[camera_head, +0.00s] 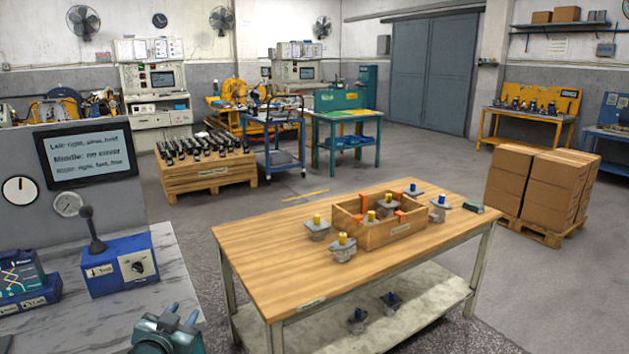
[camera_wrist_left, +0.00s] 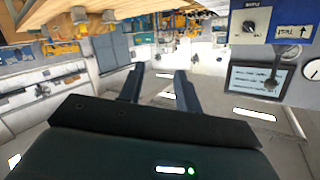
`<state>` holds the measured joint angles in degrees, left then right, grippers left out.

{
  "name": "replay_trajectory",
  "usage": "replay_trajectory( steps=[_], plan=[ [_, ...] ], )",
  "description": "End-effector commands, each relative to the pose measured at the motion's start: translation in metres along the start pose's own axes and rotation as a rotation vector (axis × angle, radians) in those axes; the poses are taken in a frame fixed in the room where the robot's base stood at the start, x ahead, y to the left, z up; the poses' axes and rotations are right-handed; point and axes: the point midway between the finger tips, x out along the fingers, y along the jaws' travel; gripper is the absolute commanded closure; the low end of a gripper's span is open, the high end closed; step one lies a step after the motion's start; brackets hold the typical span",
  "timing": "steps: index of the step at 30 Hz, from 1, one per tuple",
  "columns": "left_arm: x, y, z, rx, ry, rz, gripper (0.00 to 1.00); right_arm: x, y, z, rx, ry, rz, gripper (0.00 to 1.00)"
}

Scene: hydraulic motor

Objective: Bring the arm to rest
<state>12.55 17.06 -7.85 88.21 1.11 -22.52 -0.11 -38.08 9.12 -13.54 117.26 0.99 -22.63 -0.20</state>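My left gripper (camera_head: 181,313) is at the bottom edge of the head view, in front of the grey bench and left of the wooden table. In the left wrist view its two fingers (camera_wrist_left: 160,88) stand apart with nothing between them. That view is upside down and shows the room beyond the fingers. My left arm is mostly hidden below the frame. My right gripper is not in view.
The wooden table (camera_head: 260,260) carries a wooden box (camera_head: 375,240) and several motors with yellow or blue shafts. A blue control box (camera_head: 120,270) with a lever (camera_head: 92,230) stands on the bench, below a screen (camera_head: 85,154). Cartons (camera_head: 540,185) stand at right.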

Motion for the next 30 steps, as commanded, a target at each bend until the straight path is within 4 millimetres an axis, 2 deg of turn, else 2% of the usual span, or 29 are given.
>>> replay_trajectory(
  steps=[1, 5, 7, 9, 12, 15, 18, 21, 30],
  plan=[
    [-0.018, 0.024, 0.025, -0.008, -0.032, 0.037, 0.66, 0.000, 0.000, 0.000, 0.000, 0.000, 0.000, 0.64],
    [-0.074, 0.082, 0.077, -0.043, -0.106, 0.128, 0.66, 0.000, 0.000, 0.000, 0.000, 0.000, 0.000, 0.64],
    [-0.111, 0.113, 0.102, -0.071, -0.149, 0.178, 0.66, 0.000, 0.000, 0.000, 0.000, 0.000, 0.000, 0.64],
    [-0.150, 0.139, 0.120, -0.103, -0.191, 0.221, 0.66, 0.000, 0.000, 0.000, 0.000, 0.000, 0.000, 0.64],
    [-0.200, 0.168, 0.138, -0.150, -0.246, 0.269, 0.66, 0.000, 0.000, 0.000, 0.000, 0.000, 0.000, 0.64],
    [-0.238, 0.185, 0.146, -0.189, -0.287, 0.299, 0.66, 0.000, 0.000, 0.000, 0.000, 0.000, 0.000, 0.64],
    [-0.262, 0.195, 0.149, -0.214, -0.314, 0.317, 0.66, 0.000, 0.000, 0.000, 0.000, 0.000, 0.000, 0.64],
    [-0.273, 0.199, 0.150, -0.226, -0.326, 0.324, 0.66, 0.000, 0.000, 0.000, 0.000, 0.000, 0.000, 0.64],
    [-0.273, 0.200, 0.150, -0.227, -0.327, 0.324, 0.66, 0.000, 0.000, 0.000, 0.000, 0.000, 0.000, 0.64]
  ],
)
